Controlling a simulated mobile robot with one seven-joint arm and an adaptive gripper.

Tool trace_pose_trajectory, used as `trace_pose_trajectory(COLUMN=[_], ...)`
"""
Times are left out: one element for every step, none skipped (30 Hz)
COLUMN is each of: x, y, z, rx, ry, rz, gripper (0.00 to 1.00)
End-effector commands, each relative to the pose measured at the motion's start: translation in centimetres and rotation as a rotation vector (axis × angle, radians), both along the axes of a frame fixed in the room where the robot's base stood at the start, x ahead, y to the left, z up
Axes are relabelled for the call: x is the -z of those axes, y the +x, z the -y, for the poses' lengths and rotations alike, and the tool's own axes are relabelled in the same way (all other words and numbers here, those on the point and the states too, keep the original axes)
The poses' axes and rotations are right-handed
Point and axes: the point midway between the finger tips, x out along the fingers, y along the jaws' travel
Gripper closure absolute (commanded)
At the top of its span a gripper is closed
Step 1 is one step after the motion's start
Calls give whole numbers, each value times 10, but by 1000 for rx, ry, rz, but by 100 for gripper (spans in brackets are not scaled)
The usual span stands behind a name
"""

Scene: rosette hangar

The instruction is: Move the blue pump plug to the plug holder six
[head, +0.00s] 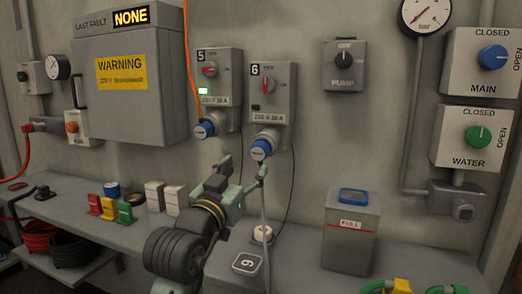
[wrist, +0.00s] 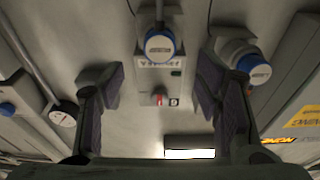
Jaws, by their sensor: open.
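Box six (head: 271,95) is on the wall, with its red switch and white label. A blue-ringed plug with a pale face (head: 261,150) is at its lower socket and looks seated there. It also shows in the wrist view (wrist: 160,45), where the picture is upside down. A grey cord or rod runs down from it. My gripper (head: 243,172) is open just below and in front of box six. In the wrist view its fingers (wrist: 160,82) stand wide apart on either side of the box, touching nothing that I can see.
Box five (head: 218,80) hangs to the left, with a blue-ringed plug (head: 203,130) and an orange cable. Thin black cables hang near box six. Wall is clear below the pump switch (head: 344,65).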

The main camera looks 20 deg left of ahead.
Motion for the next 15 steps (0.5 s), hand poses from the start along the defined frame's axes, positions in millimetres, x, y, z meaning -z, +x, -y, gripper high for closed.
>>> trace_pose_trajectory(x=[0, 0, -1, -1, -2, -3, -4, -5, -5, -6, -7, -8, -9, -10, -10], y=[1, 2, 3, 5, 7, 11, 14, 18, 23, 27, 32, 38, 42, 47, 53], z=[0, 0, 0, 0, 0, 0, 0, 1, 1, 1, 1, 1, 1, 2, 3], rx=[0, 0, 0, 1, 0, 0, 0, 1, 2, 1, 1, 0, 0, 1, 2], ry=[0, 0, 0, -1, -1, -1, -1, -1, -1, -1, -1, -2, -2, -1, -1], rz=[0, 0, 0, 0, -1, 0, 0, 0, -1, -2, -1, -1, -2, -1, -2], gripper=[42, 42, 42, 42, 42, 42, 42, 42, 42, 42, 42, 42, 42, 42, 42])
